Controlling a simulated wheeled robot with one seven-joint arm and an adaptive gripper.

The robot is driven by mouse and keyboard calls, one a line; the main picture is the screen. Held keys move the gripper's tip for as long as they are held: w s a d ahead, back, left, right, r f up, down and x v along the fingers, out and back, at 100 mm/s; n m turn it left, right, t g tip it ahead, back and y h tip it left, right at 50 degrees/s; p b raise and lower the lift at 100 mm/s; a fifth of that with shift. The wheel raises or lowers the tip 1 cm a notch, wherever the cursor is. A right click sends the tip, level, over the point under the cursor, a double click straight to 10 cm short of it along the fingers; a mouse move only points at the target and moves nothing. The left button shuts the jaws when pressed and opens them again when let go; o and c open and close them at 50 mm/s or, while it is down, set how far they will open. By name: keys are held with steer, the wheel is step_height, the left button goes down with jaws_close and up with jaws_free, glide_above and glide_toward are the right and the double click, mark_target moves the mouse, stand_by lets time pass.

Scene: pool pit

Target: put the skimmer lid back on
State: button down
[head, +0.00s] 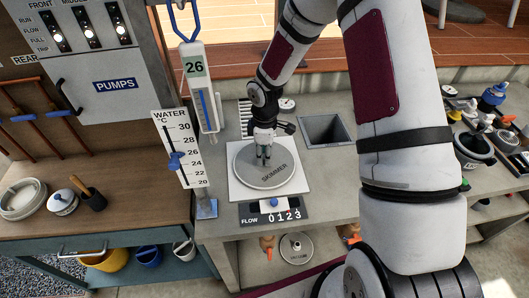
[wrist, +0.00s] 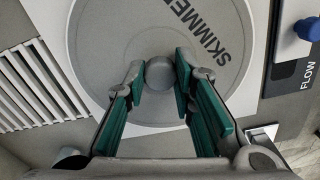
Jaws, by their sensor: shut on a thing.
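The skimmer lid (head: 271,172) is a round grey disc marked "SKIMMER". In the head view it lies over a white square plate (head: 236,191) on the grey counter. The lid (wrist: 202,78) also fills the upper middle of the wrist view and looks flat and roughly centred on the plate. My gripper (head: 265,153) is above the lid, its fingers closed around the lid's round knob. The wrist view shows the knob (wrist: 160,73) between the green-padded fingers (wrist: 161,80). Whatever is under the lid is hidden, and I cannot tell whether the lid is fully seated.
A square dark opening (head: 325,130) is right of the plate. A flow panel (head: 274,212) with a blue knob is in front. A water gauge (head: 180,150) and a hanging thermometer (head: 199,88) stand at left. A slatted grille (wrist: 40,88) is beside the plate.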

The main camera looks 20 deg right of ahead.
steer(key=shift+f, duration=0.25)
stand_by(0.8)
steer(key=c, duration=1.3)
jaws_free()
steer(key=shift+o, duration=1)
steer(key=shift+r, duration=0.1)
steer(key=shift+r+p, duration=0.65)
steer(key=shift+r, duration=1.75)
steer(key=shift+r, duration=0.15)
steer(key=shift+r+p, duration=0.55)
steer(key=shift+r, duration=1.3)
